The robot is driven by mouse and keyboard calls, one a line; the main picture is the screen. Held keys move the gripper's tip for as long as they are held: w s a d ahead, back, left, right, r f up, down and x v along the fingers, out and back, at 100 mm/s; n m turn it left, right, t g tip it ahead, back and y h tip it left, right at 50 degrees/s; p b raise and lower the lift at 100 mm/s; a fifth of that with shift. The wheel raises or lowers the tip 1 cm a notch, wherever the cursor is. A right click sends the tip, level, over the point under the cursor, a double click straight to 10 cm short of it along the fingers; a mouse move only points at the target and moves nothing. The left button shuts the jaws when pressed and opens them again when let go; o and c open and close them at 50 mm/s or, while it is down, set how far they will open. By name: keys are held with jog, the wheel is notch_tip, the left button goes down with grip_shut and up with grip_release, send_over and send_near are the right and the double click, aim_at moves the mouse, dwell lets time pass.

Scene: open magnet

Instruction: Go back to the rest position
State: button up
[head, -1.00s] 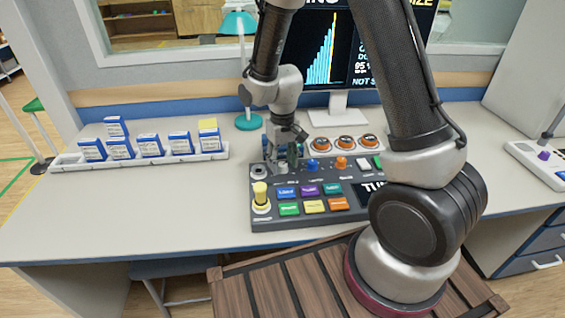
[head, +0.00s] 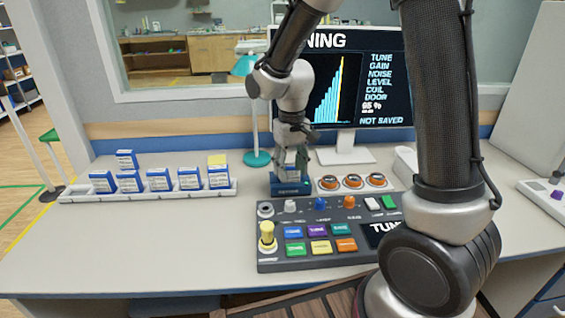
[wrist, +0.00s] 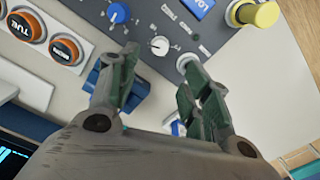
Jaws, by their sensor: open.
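My gripper (head: 290,172) is at the far-left end of the control panel, above a small blue block (head: 291,189) that stands behind the panel. In the wrist view my gripper (wrist: 160,78) has its two green-padded fingers apart, with nothing held between them. The blue block (wrist: 118,90) shows partly behind the left finger there. The control panel (head: 268,250) lies below and in front of the gripper, with coloured buttons, knobs and a yellow plunger (head: 267,236). I cannot tell the exact gap between fingers and block.
A white rack (head: 140,191) with several blue-and-white boxes stands at left. Three orange buttons (head: 353,181) sit on a white strip right of my gripper. A monitor (head: 390,90) reading "NOT SAVED" and a teal lamp (head: 257,158) stand behind. Bare desk lies left of the panel.

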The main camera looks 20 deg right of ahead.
jog(key=s+d+r+m+t, duration=0.1)
jog(key=s+d+r+t, duration=0.1)
jog(key=s+d+r, duration=0.5)
jog(key=s+d+r+m+t, duration=0.1)
jog(key=s+d+r+t, duration=0.1)
jog(key=s+d+r, duration=0.6)
jog(key=s+r, duration=0.1)
jog(key=s, duration=0.5)
jog(key=shift+r, duration=0.4)
jog(key=shift+c, duration=0.4)
dwell(2.4)
